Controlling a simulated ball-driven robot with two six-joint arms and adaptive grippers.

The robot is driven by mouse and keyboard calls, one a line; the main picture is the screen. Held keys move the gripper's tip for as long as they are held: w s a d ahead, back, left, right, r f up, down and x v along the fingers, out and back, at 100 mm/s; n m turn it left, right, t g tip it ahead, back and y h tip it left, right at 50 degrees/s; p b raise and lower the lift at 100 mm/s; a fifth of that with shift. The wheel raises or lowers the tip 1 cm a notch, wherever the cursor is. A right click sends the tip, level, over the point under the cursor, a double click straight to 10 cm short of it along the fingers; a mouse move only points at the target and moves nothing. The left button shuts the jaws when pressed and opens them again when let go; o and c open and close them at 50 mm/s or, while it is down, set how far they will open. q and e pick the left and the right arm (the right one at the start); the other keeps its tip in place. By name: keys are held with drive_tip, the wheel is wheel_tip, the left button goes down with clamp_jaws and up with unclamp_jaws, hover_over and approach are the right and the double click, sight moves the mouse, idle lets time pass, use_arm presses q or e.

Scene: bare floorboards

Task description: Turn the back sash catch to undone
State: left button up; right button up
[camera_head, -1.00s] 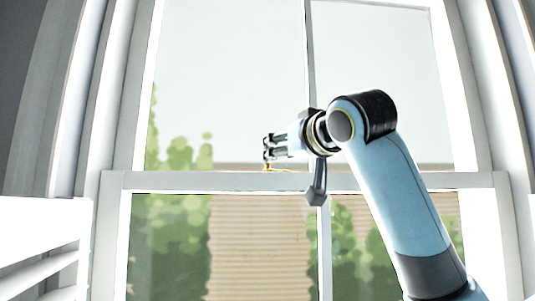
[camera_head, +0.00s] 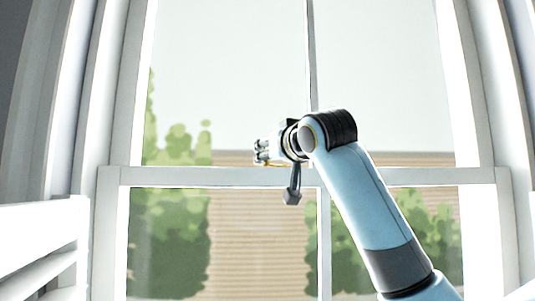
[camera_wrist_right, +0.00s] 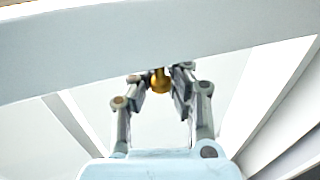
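A small brass sash catch (camera_wrist_right: 160,80) shows between the fingertips of my right gripper (camera_wrist_right: 159,88) in the right wrist view. The fingers are partly closed around it, one on each side. I cannot tell whether both touch it. In the head view my right gripper (camera_head: 262,152) points left, just above the window's meeting rail (camera_head: 220,176). A thin strip of brass (camera_head: 281,165) shows below it along the rail's top; most of the catch is hidden, so its turn angle is unclear. My left gripper is not in view.
The tall sash window has white side frames (camera_head: 480,80) and a vertical glazing bar (camera_head: 310,45) behind my right arm. White slatted parts (camera_head: 35,245) stand at the lower left. Trees and a pale fence show through the glass.

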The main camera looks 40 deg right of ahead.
drive_tip(key=shift+w, duration=0.1)
clamp_jaws()
drive_tip(key=shift+w+m+h, duration=0.1)
drive_tip(key=shift+m+h, duration=0.2)
drive_tip(key=shift+w+a+m+g+h, duration=0.1)
drive_tip(key=shift+w+m+g+h, duration=0.1)
drive_tip(key=shift+m+h, duration=0.3)
drive_tip(key=shift+w+a+m+g+h, duration=0.1)
drive_tip(key=shift+w+m+g+h, duration=0.1)
drive_tip(key=shift+h, duration=0.5)
drive_tip(key=shift+w+d+m+g+h+b, duration=0.15)
drive_tip(key=shift+w+m+g+h, duration=0.1)
drive_tip(key=shift+m+g+h, duration=0.5)
drive_tip(key=shift+w+d+m+g+h+b, duration=0.1)
drive_tip(key=shift+w+m+g+h+b, duration=0.3)
drive_tip(key=shift+h, duration=0.6)
drive_tip(key=shift+w+d+m+g+h+p, duration=0.15)
drive_tip(key=shift+m+g+h, duration=0.2)
drive_tip(key=shift+m+h, duration=0.45)
drive_tip(key=o, duration=0.6)
unclamp_jaws()
drive_tip(key=shift+a, duration=0.3)
drive_tip(key=shift+c, duration=0.2)
drive_tip(key=shift+o, duration=0.9)
drive_tip(key=shift+d, duration=0.2)
